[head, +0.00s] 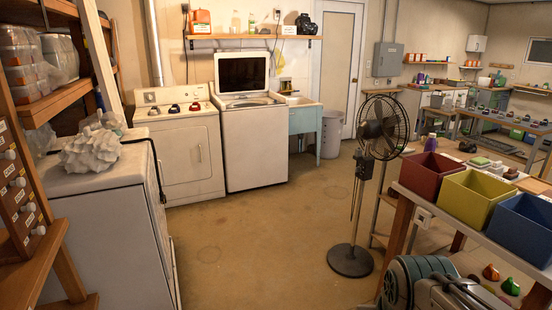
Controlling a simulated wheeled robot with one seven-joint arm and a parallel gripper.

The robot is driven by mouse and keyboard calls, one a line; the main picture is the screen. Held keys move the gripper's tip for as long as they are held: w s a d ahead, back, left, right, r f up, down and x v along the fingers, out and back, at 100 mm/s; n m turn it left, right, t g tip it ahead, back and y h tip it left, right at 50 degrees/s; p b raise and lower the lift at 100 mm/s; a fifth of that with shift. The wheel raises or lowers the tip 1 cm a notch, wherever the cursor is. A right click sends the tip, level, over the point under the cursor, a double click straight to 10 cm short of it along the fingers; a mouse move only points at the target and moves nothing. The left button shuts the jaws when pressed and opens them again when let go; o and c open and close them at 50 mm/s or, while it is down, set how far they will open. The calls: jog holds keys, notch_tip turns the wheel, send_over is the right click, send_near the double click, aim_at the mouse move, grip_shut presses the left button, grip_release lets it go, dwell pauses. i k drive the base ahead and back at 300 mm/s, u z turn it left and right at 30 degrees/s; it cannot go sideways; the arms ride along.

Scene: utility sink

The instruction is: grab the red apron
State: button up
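I cannot make out a red apron anywhere in the head view. The utility sink (304,118), pale blue-green with a white top, stands against the back wall to the right of the open-lidded washer (255,150). My gripper does not show in this view, so its opening and anything in it are hidden.
A white dryer (182,155) stands left of the washer. A black pedestal fan (382,130) stands right of centre. Red (432,176), yellow (471,196) and blue (522,228) bins line a bench at right. A pale cabinet (100,235) fills the left foreground. The middle floor is clear.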

aim_at(196, 106)
jog(key=u, duration=0.05)
jog(key=i, duration=3.45)
jog(key=u, duration=0.5)
jog(key=i, duration=1.65)
jog(key=u, duration=0.5)
jog(key=i, duration=1.55)
jog(key=u, duration=0.45)
jog(key=i, duration=1)
jog(key=u, duration=0.1)
